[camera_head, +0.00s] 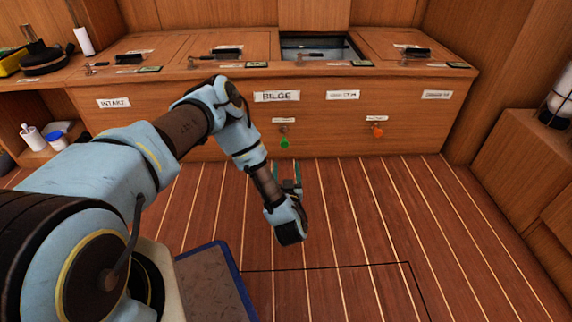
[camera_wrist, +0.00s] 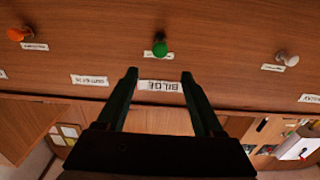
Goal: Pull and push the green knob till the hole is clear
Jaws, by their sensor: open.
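The green knob (camera_head: 284,142) sticks out of the front of the wooden cabinet, under the BILGE label (camera_head: 277,96). It also shows upside down in the wrist view, as the green knob (camera_wrist: 160,46), above and between my fingertips. My gripper (camera_head: 291,186) is in front of the cabinet, lower in the picture than the knob. In the wrist view my gripper (camera_wrist: 159,74) has its two fingers wide apart with nothing between them. The fingers are apart from the knob. I cannot make out the hole.
An orange knob (camera_head: 377,132) is to the right of the green one. A white knob (camera_wrist: 287,58) shows in the wrist view. The cabinet top has an open hatch (camera_head: 318,48) and several latches. A blue-edged mat (camera_head: 210,285) lies near my base. The floor at right is clear.

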